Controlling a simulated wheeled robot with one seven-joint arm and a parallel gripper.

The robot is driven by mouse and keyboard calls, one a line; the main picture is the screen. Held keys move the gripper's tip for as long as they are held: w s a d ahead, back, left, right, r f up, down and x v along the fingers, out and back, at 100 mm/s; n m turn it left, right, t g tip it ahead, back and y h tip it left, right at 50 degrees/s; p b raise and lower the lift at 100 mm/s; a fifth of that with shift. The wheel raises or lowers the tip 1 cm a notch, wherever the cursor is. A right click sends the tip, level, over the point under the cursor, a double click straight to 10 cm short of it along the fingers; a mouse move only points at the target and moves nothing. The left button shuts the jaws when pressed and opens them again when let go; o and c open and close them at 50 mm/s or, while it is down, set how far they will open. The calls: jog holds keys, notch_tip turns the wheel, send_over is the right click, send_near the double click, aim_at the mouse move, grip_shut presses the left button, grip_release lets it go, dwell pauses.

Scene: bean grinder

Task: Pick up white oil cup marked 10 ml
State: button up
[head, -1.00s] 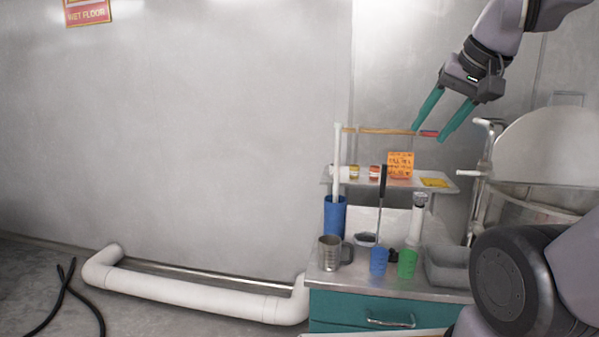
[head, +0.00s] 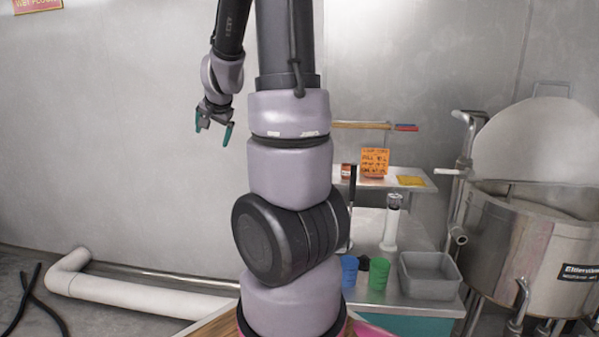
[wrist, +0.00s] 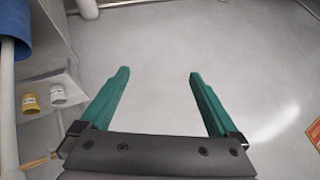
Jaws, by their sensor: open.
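In the wrist view, a small white cup (wrist: 57,94) sits on the shelf at the left, beside a small yellow cup (wrist: 31,103). I cannot read a 10 ml mark on either. In the head view my arm hides part of the shelf and the counter, and I cannot make out the white cup there. My gripper (head: 213,130) is high at the left, in front of the bare wall and away from the shelf. In the wrist view its green fingers (wrist: 158,74) are apart with nothing between them.
The shelf (head: 408,181) holds an orange note (head: 375,162) and a small reddish jar (head: 348,171). Below stand a blue cup (head: 349,270), a green cup (head: 379,274), a clear cylinder (head: 391,225) and a grey bin (head: 430,275). A large metal drum (head: 525,245) stands right.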

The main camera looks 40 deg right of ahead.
jog(key=w+d+f+m+g+h, duration=0.25)
jog(key=d+f+h, duration=0.25)
jog(key=d+f, duration=0.7)
jog(key=s+d+f+h, duration=0.1)
jog(key=d+f+h, duration=0.1)
jog(key=d, duration=0.5)
jog(key=s+d+f+m+g+h, duration=0.1)
jog(key=d+f+h, duration=0.1)
jog(key=d, duration=0.5)
jog(key=s+d+f+g+h, duration=0.1)
jog(key=d+f+h, duration=0.1)
jog(key=d, duration=0.5)
jog(key=shift+s+d+f+h, duration=0.1)
jog(key=shift+d+f+h, duration=0.1)
jog(key=shift+d+h, duration=0.3)
jog(key=shift+x, duration=3.05)
jog(key=shift+a+f, duration=0.1)
jog(key=shift+f, duration=0.05)
jog(key=c, duration=1.4)
